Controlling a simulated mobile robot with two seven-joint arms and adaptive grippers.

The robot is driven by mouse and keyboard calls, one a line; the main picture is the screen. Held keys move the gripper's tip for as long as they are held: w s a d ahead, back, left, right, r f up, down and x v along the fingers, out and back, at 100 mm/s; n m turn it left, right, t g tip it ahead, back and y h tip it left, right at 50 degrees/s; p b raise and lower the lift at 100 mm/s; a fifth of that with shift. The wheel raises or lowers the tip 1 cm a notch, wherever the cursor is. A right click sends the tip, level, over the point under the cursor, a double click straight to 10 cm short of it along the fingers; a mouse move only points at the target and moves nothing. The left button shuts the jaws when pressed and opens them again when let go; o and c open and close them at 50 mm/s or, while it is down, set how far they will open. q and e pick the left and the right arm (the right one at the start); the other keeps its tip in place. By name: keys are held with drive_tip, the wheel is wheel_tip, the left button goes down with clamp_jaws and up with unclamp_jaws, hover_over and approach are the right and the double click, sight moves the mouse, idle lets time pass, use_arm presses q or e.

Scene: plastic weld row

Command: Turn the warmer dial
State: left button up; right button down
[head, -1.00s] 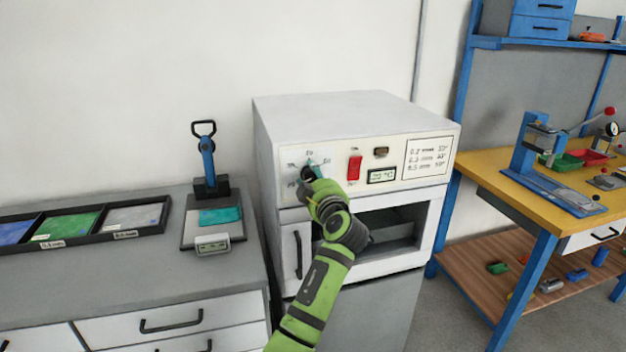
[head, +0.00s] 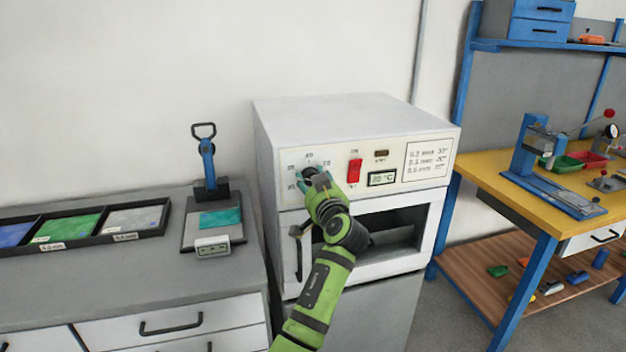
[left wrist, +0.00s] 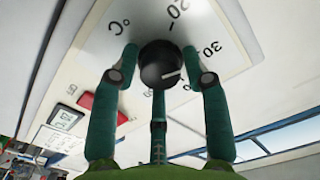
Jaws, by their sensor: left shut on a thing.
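The warmer (head: 350,108) is a white box-shaped cabinet with a control panel on its front. Its round black dial (head: 309,170) is at the panel's left, partly covered by my left gripper (head: 314,177). The dial's white line points to the picture's right, below the printed 30. A red switch (head: 354,170) and a small display (head: 382,179), which seems to read 30 °C, are right of the dial. My right gripper is out of view.
A grey counter (head: 130,262) at left bears a tray (head: 84,243) of coloured sheets and a scale-like device (head: 212,228). A yellow workbench (head: 500,188) stands at right.

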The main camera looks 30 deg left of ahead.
use_arm(q)
drive_tip(key=shift+r+m, duration=0.3)
drive_tip(key=shift+m, duration=0.5)
drive_tip(key=o, duration=1.2)
drive_tip(key=shift+c, duration=0.2)
drive_tip(key=shift+f, duration=0.15)
drive_tip(key=v, duration=1.2)
